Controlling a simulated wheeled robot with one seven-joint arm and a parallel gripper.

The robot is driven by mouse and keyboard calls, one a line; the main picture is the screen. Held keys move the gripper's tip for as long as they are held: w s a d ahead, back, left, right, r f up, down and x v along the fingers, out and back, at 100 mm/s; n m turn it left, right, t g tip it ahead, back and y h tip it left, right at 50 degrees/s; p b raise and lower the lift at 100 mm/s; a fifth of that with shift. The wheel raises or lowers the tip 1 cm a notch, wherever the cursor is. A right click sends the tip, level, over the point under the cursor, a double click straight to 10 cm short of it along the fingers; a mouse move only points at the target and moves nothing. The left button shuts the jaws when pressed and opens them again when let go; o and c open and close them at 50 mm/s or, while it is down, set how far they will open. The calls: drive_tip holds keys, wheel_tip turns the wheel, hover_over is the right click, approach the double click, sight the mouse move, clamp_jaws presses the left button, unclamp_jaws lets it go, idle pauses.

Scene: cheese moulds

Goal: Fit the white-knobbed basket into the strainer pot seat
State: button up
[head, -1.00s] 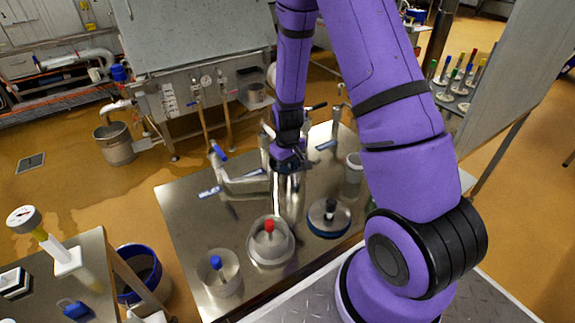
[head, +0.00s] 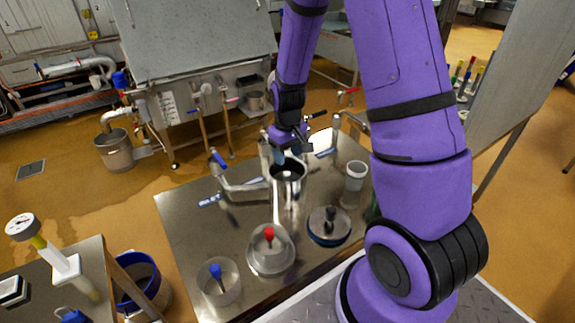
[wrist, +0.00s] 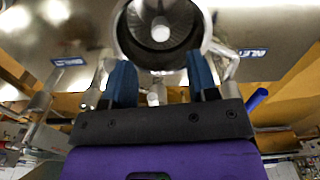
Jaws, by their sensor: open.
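A steel strainer pot (head: 274,174) stands on the steel table among metal pipes; its round rim (wrist: 121,40) shows at the top of the wrist view. Inside it is a dark, ribbed round interior with a pale, whitish round knob (wrist: 160,29) at its middle, which fits the white-knobbed basket. The knob also shows as a light spot in the head view (head: 289,175). I cannot tell how deep or level the basket sits. My gripper (wrist: 161,76) is open with two blue fingers, just behind the pot's rim in the head view (head: 279,155), apart from the knob.
In front are a red-knobbed basket (head: 269,235), a blue-knobbed one (head: 216,270) and a black-knobbed one (head: 330,215) on a blue-rimmed base. A white cup (head: 356,169) stands at the right. Pipes with a blue-handled valve (head: 219,160) flank the pot at left.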

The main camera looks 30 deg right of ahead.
drive_tip(key=shift+r, duration=1.35)
drive_tip(key=s+a+r+t, duration=0.15)
drive_tip(key=s+r, duration=0.25)
drive_tip(key=r, duration=0.5)
drive_tip(key=s+a+r+t, duration=0.1)
drive_tip(key=s+a+r, duration=0.15)
drive_tip(key=r, duration=0.65)
drive_tip(key=s+a+r+t, duration=0.1)
drive_tip(key=s+r, duration=0.4)
drive_tip(key=s, duration=0.3)
drive_tip(key=s+a+r+m+t, duration=0.1)
drive_tip(key=s+r, duration=0.4)
drive_tip(key=s, duration=0.4)
drive_tip(key=shift+a+r+t, duration=0.15)
drive_tip(key=shift+a+t, duration=0.15)
drive_tip(key=shift+t, duration=0.05)
